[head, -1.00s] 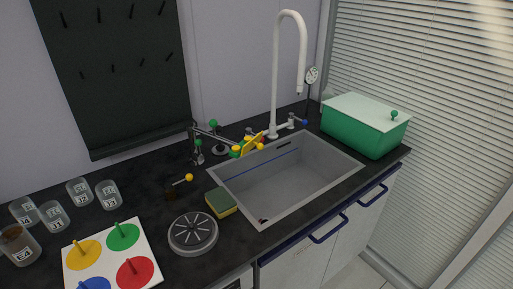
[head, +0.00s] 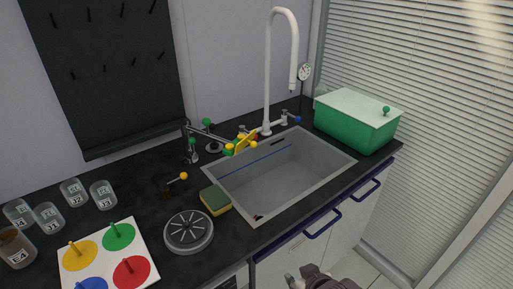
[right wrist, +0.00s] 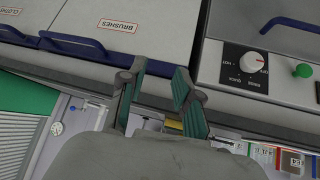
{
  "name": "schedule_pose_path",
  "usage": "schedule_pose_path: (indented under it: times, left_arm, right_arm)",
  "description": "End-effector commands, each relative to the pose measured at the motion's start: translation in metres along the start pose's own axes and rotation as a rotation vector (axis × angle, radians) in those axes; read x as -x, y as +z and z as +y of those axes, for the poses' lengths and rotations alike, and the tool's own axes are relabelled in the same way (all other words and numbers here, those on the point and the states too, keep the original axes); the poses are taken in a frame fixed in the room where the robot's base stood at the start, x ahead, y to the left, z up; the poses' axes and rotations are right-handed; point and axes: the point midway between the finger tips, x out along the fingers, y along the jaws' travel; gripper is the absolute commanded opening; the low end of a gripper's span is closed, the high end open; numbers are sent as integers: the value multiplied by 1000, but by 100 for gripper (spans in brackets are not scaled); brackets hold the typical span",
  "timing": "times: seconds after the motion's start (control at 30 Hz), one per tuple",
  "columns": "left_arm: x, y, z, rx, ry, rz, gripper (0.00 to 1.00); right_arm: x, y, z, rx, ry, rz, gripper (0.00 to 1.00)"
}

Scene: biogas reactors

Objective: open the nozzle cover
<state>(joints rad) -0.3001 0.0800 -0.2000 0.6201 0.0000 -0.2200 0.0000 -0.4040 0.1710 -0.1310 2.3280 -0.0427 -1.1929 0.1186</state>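I cannot tell for certain which part is the nozzle cover. Small fittings with yellow and green knobs (head: 240,146) stand at the back left rim of the sink, too small to make out in detail. A tall white faucet (head: 268,80) rises behind the sink, its spout bending down over the basin. My right gripper (head: 312,274) shows at the bottom edge of the head view, in front of the cabinets and well away from the faucet. In the right wrist view its two green-padded fingers (right wrist: 158,100) are apart with nothing between them. My left gripper is not in view.
The sink (head: 280,180) has a sponge (head: 215,200) on its left rim. A green box (head: 355,122) stands to its right. A round slotted disc (head: 189,232), a colored peg board (head: 108,258) and several cups fill the left counter. A dial panel (right wrist: 260,65) shows close to the gripper.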

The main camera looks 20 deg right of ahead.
Motion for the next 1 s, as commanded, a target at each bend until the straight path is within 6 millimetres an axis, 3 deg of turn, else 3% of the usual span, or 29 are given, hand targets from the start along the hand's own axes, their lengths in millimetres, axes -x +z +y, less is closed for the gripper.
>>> schedule_pose_path:
  times: [0.03,0.2,0.3,0.4,0.53,0.67,1.0]
  left_arm:
    - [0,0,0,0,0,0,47]
    - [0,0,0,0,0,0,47]
    - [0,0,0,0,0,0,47]
    - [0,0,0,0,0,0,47]
    - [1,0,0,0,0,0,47]
    - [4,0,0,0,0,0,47]
    - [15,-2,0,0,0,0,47]
  right_arm:
    - [0,-34,5,-8,10,107,33]
    - [8,-137,16,-35,12,456,33]
    - [19,-186,20,-41,-4,635,33]
    - [32,-222,22,-40,-24,771,33]
    - [39,-241,22,-38,-40,847,33]
    - [33,-252,22,-39,-41,855,33]
    - [-12,-304,20,-39,-41,852,33]
